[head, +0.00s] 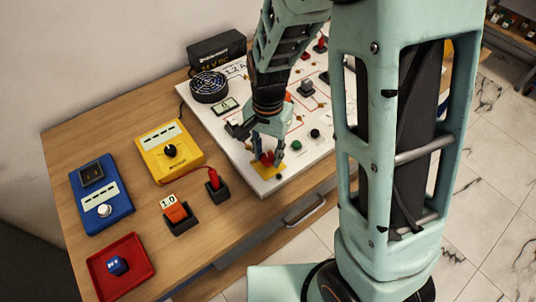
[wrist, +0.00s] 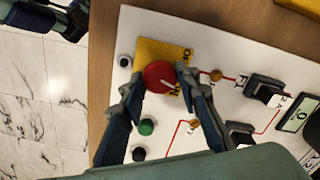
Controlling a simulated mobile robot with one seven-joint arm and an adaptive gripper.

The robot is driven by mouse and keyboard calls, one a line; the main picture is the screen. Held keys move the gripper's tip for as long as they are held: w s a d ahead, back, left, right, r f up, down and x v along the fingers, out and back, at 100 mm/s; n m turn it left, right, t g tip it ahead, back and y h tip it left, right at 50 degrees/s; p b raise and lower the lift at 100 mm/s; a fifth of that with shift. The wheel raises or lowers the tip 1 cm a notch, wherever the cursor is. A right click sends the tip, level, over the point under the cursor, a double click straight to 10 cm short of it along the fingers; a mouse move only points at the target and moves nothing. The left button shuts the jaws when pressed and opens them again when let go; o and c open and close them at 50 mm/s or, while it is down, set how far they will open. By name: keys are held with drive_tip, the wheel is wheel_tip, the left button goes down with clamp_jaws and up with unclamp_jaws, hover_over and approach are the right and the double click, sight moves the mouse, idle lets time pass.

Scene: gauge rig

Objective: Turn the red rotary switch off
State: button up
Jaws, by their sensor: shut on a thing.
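The red rotary switch (wrist: 158,77) is a round red knob with a pale pointer line, set on a yellow plate (wrist: 150,52) at the corner of the white board. In the wrist view its pointer line slants toward the lower right. My gripper (wrist: 154,84) is shut on the knob, one finger on each side. In the head view, my gripper (head: 267,150) comes down from above onto the red switch (head: 268,158), and the fingers partly hide it. Part of the lettering on the yellow plate is hidden by a finger.
The white board (head: 318,160) carries a green button (head: 297,146), a black button (head: 315,133) and black switches. Left on the wooden table stand a yellow meter (head: 170,151), a blue meter (head: 101,195), a red tray (head: 121,268) and an orange block (head: 175,211).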

sight(267, 157)
drive_tip(key=n+b, duration=0.1)
drive_tip(key=n, duration=0.5)
drive_tip(key=n+b, duration=0.1)
drive_tip(key=n, duration=0.5)
idle(0.7)
drive_tip(key=o, duration=1.2)
drive_tip(key=shift+c, duration=0.2)
wheel_tip(267, 157, up, 12)
drive_tip(key=shift+a, duration=0.1)
